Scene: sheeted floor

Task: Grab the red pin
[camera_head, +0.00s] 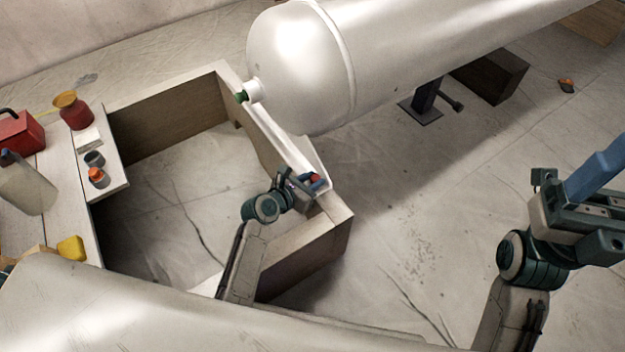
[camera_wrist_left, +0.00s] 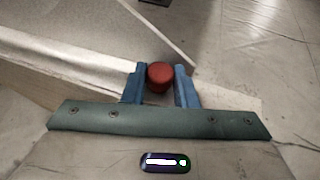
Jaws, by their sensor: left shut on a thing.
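The red pin (camera_head: 315,177) is at the right-hand corner of the wooden frame, between the fingers of my left gripper (camera_head: 309,183). In the left wrist view, the pin's round red top (camera_wrist_left: 160,76) sits between the two blue fingers of the left gripper (camera_wrist_left: 160,88), which is shut on it. The lower part of the pin is hidden, so I cannot tell whether it touches the wood. My right gripper (camera_head: 590,205) is at the right edge, over the floor and away from the pin. Its fingertips are not clearly shown.
A wooden frame (camera_head: 170,125) surrounds open floor. A large white tank (camera_head: 300,65) hangs over its back right side. On the left boards stand a red toolbox (camera_head: 18,135), a red pot (camera_head: 73,112) and small jars (camera_head: 96,175). A dark block (camera_head: 490,75) lies behind. Floor at right is mostly clear.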

